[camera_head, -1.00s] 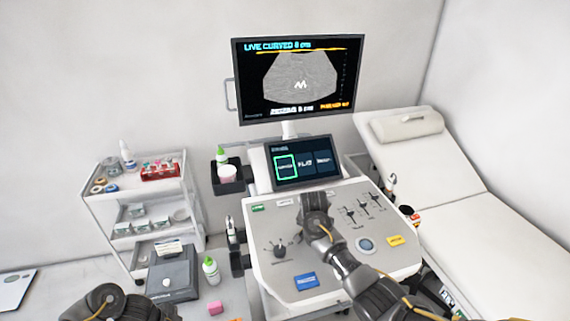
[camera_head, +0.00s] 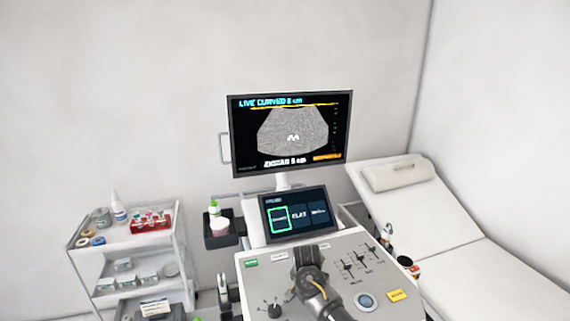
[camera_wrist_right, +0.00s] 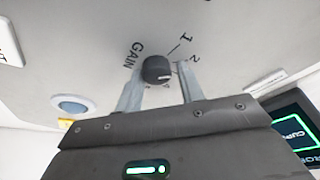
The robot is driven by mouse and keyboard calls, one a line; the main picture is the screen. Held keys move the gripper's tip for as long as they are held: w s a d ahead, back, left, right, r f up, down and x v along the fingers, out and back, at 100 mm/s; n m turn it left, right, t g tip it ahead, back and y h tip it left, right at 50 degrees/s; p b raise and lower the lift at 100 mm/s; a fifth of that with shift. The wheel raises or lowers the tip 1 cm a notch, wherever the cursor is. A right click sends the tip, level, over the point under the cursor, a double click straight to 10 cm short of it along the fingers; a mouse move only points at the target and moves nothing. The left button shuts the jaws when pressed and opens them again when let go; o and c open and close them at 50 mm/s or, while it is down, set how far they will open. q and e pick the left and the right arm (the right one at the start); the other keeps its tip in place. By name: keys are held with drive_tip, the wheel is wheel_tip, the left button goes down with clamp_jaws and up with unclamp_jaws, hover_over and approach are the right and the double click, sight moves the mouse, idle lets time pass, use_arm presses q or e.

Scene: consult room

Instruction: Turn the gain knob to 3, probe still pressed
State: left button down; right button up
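The dark round gain knob (camera_wrist_right: 157,69) shows in the right wrist view beside the printed word GAIN and the marks 1 and 2. My right gripper (camera_wrist_right: 163,75) has one finger on each side of it, with a narrow gap on the right; contact is unclear. In the head view my right gripper (camera_head: 308,262) points down at the console panel (camera_head: 345,290) and hides the knob. The monitor (camera_head: 290,135) shows a grey fan image under LIVE CURVED 8 cm. My left gripper and any probe it holds are out of view.
Sliders (camera_head: 357,262) and a blue round control (camera_head: 365,301) lie right of my right gripper. A small touch screen (camera_head: 295,214) stands behind. A trolley (camera_head: 125,243) is at left, an exam couch (camera_head: 440,215) at right.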

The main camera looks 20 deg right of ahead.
drive_tip(key=shift+s+d+f, duration=0.15)
drive_tip(key=shift+s+f, duration=0.45)
drive_tip(key=shift+f, duration=0.2)
drive_tip(key=shift+w+d+r, duration=0.1)
drive_tip(key=shift+r, duration=0.2)
drive_tip(key=shift+d+r, duration=0.1)
drive_tip(key=shift+r, duration=0.6)
drive_tip(key=shift+w+r, duration=0.1)
drive_tip(key=shift+w, duration=0.05)
drive_tip(key=shift+a, duration=0.2)
drive_tip(key=n+y, duration=0.1)
drive_tip(key=n, duration=0.4)
drive_tip(key=shift+n+t, duration=0.3)
drive_tip(key=n+y, duration=0.1)
drive_tip(key=n, duration=0.2)
drive_tip(key=shift+w+r+n, duration=0.1)
drive_tip(key=shift+n, duration=0.2)
